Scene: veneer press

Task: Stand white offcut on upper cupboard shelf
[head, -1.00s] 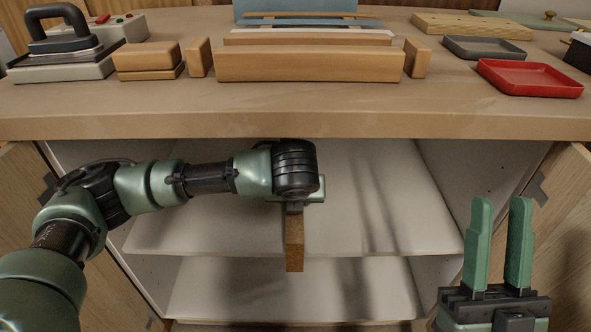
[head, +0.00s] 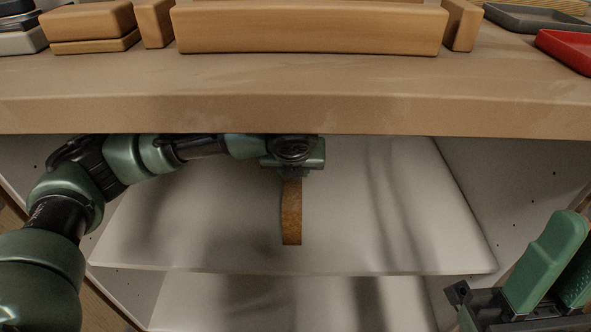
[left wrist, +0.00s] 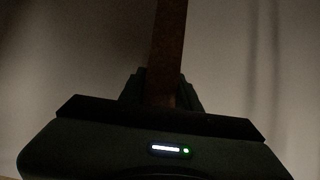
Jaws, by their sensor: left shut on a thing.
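My left gripper (head: 291,176) is inside the open cupboard, under the worktop, and shut on a narrow brown strip. This strip, seen edge-on, is the offcut (head: 291,215); no white face of it shows. It hangs upright below the jaws, over the upper shelf (head: 400,235), with its lower end behind the shelf's front edge. I cannot tell whether it touches the shelf. In the dark left wrist view the offcut (left wrist: 168,50) runs up from between the fingers. My right gripper (head: 560,255) is open and empty at the lower right, outside the cupboard.
The worktop's front edge (head: 300,115) overhangs close above my left arm. The lower shelf (head: 300,305) looks bare, and the upper shelf is clear on both sides of the offcut. A long wooden block (head: 310,30) and a red tray (head: 570,48) lie on the worktop.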

